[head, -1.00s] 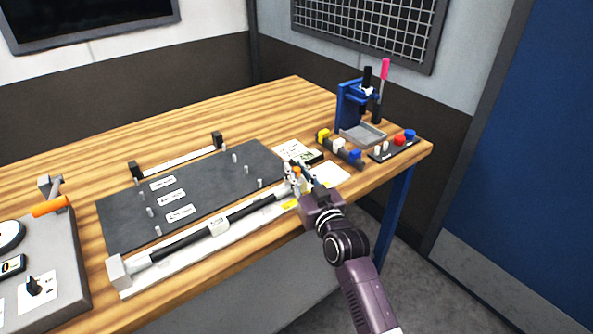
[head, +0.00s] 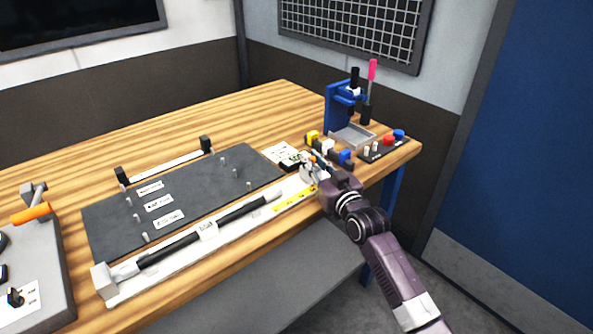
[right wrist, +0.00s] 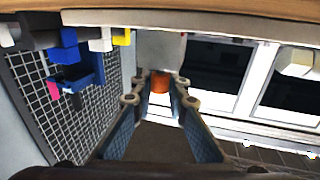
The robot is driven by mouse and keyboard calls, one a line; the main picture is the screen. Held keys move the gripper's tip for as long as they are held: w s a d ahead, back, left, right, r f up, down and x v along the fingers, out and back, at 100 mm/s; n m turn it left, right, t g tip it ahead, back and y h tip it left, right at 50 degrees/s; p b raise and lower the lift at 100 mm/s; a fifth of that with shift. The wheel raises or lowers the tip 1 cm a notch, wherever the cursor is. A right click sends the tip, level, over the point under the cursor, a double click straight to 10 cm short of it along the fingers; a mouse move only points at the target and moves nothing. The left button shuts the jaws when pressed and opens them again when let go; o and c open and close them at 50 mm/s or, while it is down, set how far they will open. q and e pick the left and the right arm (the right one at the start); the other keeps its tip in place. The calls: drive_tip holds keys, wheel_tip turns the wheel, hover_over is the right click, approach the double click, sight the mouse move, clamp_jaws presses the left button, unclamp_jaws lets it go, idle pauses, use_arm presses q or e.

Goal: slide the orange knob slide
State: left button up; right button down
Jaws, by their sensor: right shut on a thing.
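The orange knob of the slide shows in the right wrist view (right wrist: 160,86), between my right gripper's two fingertips and below a pale block. In the head view my right gripper (head: 313,172) is at the right end of the long white rail (head: 125,292) along the table's front edge. It is shut on the knob and covers most of it and the slide there. A yellow strip (head: 290,202) lies bare on the rail just left of the gripper. My left gripper is not in view.
A dark board (head: 185,195) with several pegs and labels lies behind the rail. Small coloured blocks (head: 328,147) and a blue stand (head: 339,108) are close beyond my right gripper. A grey panel with an orange-handled lever (head: 32,213) is at the far left.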

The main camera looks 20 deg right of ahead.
drive_tip(key=shift+w+d, duration=0.3)
drive_tip(key=shift+d, duration=0.55)
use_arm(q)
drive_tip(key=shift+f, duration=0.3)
use_arm(e)
drive_tip(key=c, duration=1.8)
unclamp_jaws()
drive_tip(key=shift+c, duration=0.2)
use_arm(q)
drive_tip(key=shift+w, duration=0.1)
use_arm(e)
drive_tip(key=shift+s+f, duration=0.1)
drive_tip(key=shift+s, duration=0.35)
drive_tip(key=s+d, duration=0.1)
drive_tip(key=s, duration=1)
